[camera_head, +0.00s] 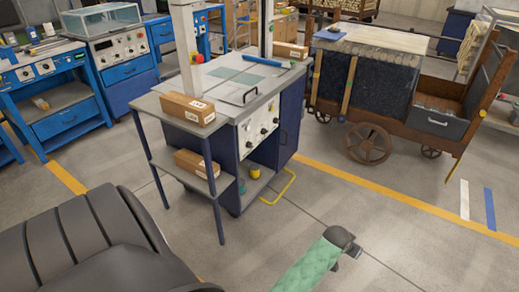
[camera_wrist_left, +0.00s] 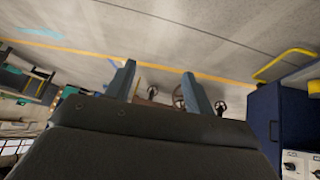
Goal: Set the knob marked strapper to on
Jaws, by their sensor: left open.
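A pale control panel (camera_head: 258,127) with several small dark knobs is on the front of the blue machine cabinet (camera_head: 228,181) in the head view. Its markings are too small to read, so I cannot tell which knob is marked strapper or how it is set. Part of a pale panel with knobs (camera_wrist_left: 299,165) also shows at the lower right of the left wrist view. My left gripper (camera_wrist_left: 158,76) is open and empty there, its two fingers apart and clear of the panel. The wrist picture is upside down. My right gripper is not in view.
A side shelf with cardboard boxes (camera_head: 188,108) adjoins the cabinet at the left. A yellow floor bar (camera_head: 283,187) sticks out low at its right. A wooden cart (camera_head: 371,143) stands behind to the right. The floor in front of the cabinet is largely clear.

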